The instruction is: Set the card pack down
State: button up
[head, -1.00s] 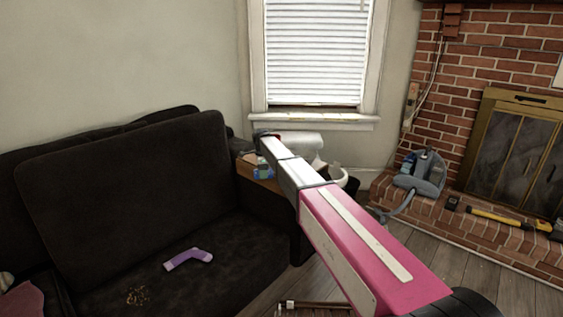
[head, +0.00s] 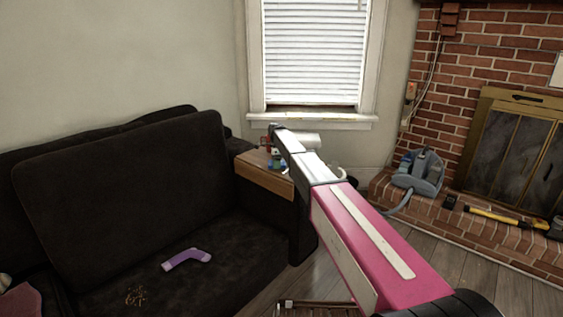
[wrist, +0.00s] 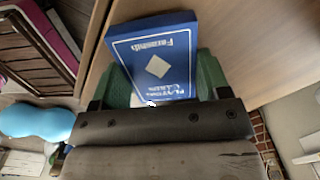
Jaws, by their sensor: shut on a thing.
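The card pack (wrist: 158,62) is a blue box with white lettering and a white diamond. In the wrist view it sits between the green fingers of my gripper (wrist: 153,85), which is shut on it. Behind the pack is the wooden top of the side table (wrist: 245,40). I cannot tell whether the pack touches the wood. In the head view the side table (head: 262,178) stands beside the sofa. My gripper (head: 276,160) is over its far part, partly hidden behind my arm, and the pack is too small to make out there.
A dark sofa (head: 130,190) with a purple sock-like item (head: 187,259) is on the left. A grey-blue appliance (head: 418,172) and a yellow-handled tool (head: 500,217) lie on the brick hearth at right. The near tabletop looks bare.

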jog(key=w+d, duration=0.2)
jog(key=w, duration=0.1)
jog(key=shift+d, duration=0.1)
jog(key=shift+w+d+f, duration=0.15)
jog(key=shift+d, duration=0.05)
jog(key=shift+f, duration=0.15)
jog(key=o, duration=0.9)
jog(key=shift+f, duration=0.15)
jog(key=shift+o, duration=0.2)
notch_tip(320, 180, up, 12)
jog(key=shift+r, duration=0.2)
jog(key=shift+a, duration=0.1)
